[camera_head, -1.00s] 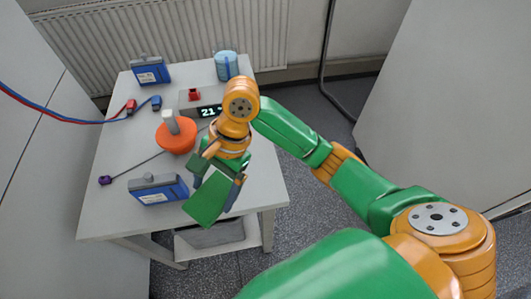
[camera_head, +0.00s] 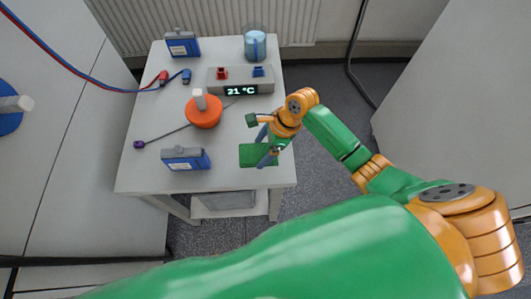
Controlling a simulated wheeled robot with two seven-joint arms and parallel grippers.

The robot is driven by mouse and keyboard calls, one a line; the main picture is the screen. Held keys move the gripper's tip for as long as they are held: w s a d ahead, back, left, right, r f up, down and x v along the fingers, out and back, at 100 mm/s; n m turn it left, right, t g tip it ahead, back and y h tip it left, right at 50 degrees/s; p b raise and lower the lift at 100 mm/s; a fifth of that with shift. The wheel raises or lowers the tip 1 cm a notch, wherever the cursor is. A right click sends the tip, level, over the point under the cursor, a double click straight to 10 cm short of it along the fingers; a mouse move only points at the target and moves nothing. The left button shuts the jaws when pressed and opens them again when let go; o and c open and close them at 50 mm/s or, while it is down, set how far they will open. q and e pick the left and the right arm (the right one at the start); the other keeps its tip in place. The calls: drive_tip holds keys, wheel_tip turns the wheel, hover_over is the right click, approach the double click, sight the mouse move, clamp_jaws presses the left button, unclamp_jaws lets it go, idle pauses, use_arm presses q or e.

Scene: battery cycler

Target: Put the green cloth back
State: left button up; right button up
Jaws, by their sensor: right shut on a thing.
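The green cloth (camera_head: 250,155) is a small flat square over the right front part of the white table (camera_head: 135,178). My right gripper (camera_head: 265,153) points down at the cloth's right side and is shut on it. I cannot tell whether the cloth touches the tabletop or is just above it. Part of the cloth is hidden by the gripper. My left gripper is not in view.
A blue battery (camera_head: 185,160) lies left of the cloth, and another (camera_head: 182,44) stands at the back left. An orange disc with a pale handle (camera_head: 204,116), a grey display unit (camera_head: 250,79) and a glass beaker (camera_head: 255,44) stand behind. Red and blue leads (camera_head: 85,75) cross the left.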

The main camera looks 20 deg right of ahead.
sight(265, 153)
drive_tip(key=f, duration=0.1)
drive_tip(key=d+f, duration=0.1)
drive_tip(key=f, duration=0.2)
drive_tip(key=shift+w+d, duration=0.15)
drive_tip(key=shift+w, duration=0.1)
drive_tip(key=shift+f, duration=0.4)
drive_tip(key=o, duration=1.2)
drive_tip(key=p+v, duration=0.1)
drive_tip(key=v, duration=1.1)
